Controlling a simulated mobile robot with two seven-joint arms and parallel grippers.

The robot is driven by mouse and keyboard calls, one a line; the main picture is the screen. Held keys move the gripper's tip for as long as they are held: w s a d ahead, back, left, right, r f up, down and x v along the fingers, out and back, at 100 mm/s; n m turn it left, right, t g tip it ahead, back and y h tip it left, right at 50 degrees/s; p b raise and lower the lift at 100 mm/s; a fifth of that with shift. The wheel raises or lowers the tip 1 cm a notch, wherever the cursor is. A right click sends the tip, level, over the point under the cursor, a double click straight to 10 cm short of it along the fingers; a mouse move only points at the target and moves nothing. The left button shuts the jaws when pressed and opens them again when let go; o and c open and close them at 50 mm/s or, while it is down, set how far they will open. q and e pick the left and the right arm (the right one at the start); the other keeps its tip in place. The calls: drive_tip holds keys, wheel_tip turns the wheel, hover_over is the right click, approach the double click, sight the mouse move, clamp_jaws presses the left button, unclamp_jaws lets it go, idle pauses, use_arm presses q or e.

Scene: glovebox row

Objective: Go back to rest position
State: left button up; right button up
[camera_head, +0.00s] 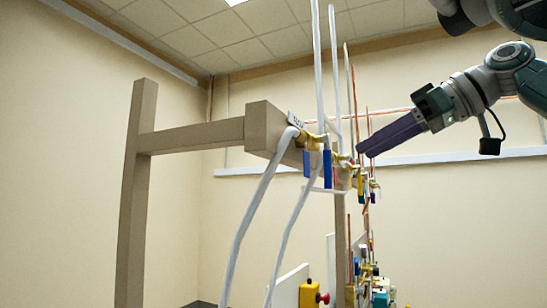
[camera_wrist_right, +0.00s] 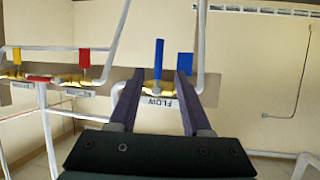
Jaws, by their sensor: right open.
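My right gripper (camera_head: 362,148) comes in from the right in the head view, its purple fingers pointing left toward the valve row. In the right wrist view the fingers (camera_wrist_right: 158,74) are apart with nothing held between them. A blue valve handle (camera_wrist_right: 158,60) shows beyond and between the fingertips, and a second blue handle (camera_wrist_right: 186,62) is just to its right. I cannot tell whether a finger touches either. In the head view a blue handle (camera_head: 327,168) hangs at the near beam end, left of the gripper. My left gripper is not in view.
A brown post and beam frame (camera_head: 195,135) carries brass valves and white pipes (camera_head: 252,215). A yellow handle (camera_wrist_right: 17,56) and a red handle (camera_wrist_right: 84,58) stand farther left in the wrist view. A yellow box with a red button (camera_head: 311,294) is low down.

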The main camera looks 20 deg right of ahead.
drive_tip(key=a+f+g+h+p, duration=0.15)
drive_tip(key=a+f, duration=0.25)
drive_tip(key=f, duration=0.5)
drive_tip(key=a+f+g+h+p, duration=0.1)
drive_tip(key=a+f+g, duration=0.25)
drive_tip(key=f, duration=0.55)
drive_tip(key=s+a+f+g+h+p, duration=0.1)
drive_tip(key=s+a+f, duration=0.2)
drive_tip(key=s+f, duration=0.25)
drive_tip(key=s+a+f+h+p, duration=0.1)
drive_tip(key=s+a+f+p, duration=0.1)
drive_tip(key=s+a+f, duration=0.35)
drive_tip(key=s+a+f+m+g+h+p, duration=0.1)
drive_tip(key=s+f+m+g+h+p, duration=0.1)
drive_tip(key=s, duration=1.6)
wheel_tip(320, 180, down, 2)
drive_tip(key=shift+f+m+p, duration=0.2)
drive_tip(key=shift+m+p, duration=0.2)
drive_tip(key=shift+m, duration=0.5)
drive_tip(key=shift+s+a, duration=0.1)
